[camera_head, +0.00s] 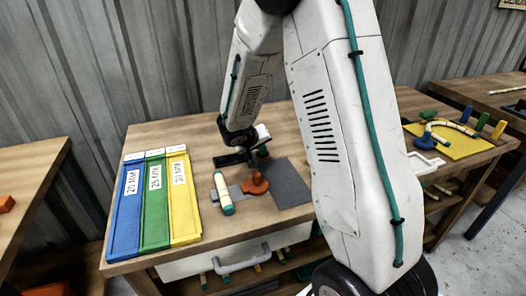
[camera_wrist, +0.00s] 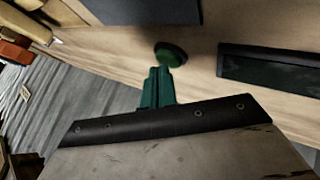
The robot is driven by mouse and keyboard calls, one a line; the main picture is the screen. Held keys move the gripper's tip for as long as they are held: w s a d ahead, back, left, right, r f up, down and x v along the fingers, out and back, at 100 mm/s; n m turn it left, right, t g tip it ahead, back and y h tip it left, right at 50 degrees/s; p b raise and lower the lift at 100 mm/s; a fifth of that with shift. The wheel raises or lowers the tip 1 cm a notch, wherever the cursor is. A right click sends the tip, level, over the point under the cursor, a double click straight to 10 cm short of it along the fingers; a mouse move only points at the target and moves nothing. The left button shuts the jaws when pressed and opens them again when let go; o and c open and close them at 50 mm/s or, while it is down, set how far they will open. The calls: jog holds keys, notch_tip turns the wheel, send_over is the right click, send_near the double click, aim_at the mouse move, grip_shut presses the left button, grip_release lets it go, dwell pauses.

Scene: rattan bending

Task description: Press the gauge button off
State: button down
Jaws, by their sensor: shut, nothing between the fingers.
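A round green button-like disc (camera_wrist: 171,53) lies on the wooden bench top in the wrist view, close beyond the tips of my gripper. My gripper (camera_wrist: 160,72) shows there as a narrow teal pair of fingers, shut with nothing between them. The tips appear just short of the disc or at its edge; I cannot tell whether they touch. In the head view my gripper (camera_head: 240,158) is low over the bench, behind an orange knobbed piece (camera_head: 255,184) on a grey plate. The disc cannot be made out clearly in the head view.
Blue (camera_head: 126,212), green (camera_head: 154,205) and yellow (camera_head: 183,200) labelled trays lie at the bench's left. A grey mat (camera_head: 288,184) lies right. A yellow board (camera_head: 450,139) holds a curved rod.

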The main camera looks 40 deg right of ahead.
aim_at(261, 153)
jog(key=shift+r, duration=3.1)
